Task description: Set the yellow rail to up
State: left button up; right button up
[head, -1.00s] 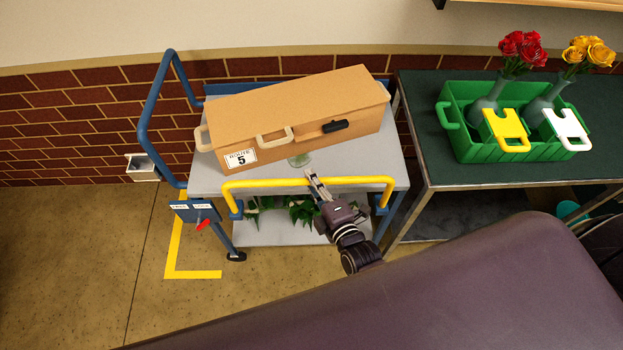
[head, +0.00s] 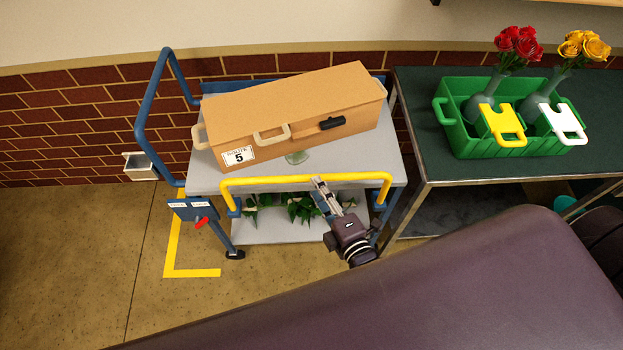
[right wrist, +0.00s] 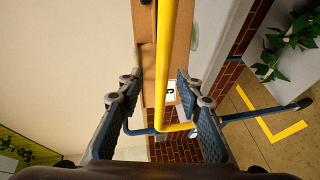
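The yellow rail (head: 270,182) runs along the front of the grey cart (head: 385,165). Its bent ends sit in blue brackets at the cart's front corners, and its bar shows above those brackets, against the deck's front edge. My right gripper (head: 318,182) is at the bar, right of its middle. In the right wrist view the rail (right wrist: 172,60) runs between the two fingers (right wrist: 160,88) of the right gripper. The fingers are wide apart, with gaps to the rail on both sides. My left gripper is not in view.
A long tan case (head: 300,105) with handles lies on the deck behind the rail. Leaves (head: 300,207) show on the lower shelf. A blue push handle (head: 152,95) stands at left. A dark green table (head: 425,170) with a green crate (head: 462,150) of flower vases stands at right.

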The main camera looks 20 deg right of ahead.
jog(key=v, duration=0.6)
jog(key=shift+w, duration=0.1)
dwell(0.3)
jog(key=s+f+m+g+b, duration=0.1)
jog(key=s+f+m+g, duration=0.25)
jog(key=f, duration=0.65)
jog(key=s+f+m+g+b, duration=0.15)
jog(key=s+f, duration=0.25)
jog(key=f, duration=0.6)
jog(key=s+f+m+g+b, duration=0.1)
jog(key=s+f+m+g, duration=0.25)
jog(key=f, duration=0.65)
jog(key=s+d+f+m+g+h+b, duration=0.1)
jog(key=s+d+f+m+g, duration=0.2)
jog(key=s+f, duration=0.5)
jog(key=s+d+f+m+g+h+b, duration=0.1)
jog(key=s+d+f+m+g, duration=0.2)
jog(key=s+f, duration=0.5)
jog(key=s+m, duration=0.1)
jog(key=s, duration=0.3)
jog(key=shift+s+d+m+b, duration=0.25)
jog(key=shift+m+b, duration=0.1)
jog(key=shift+b, duration=0.05)
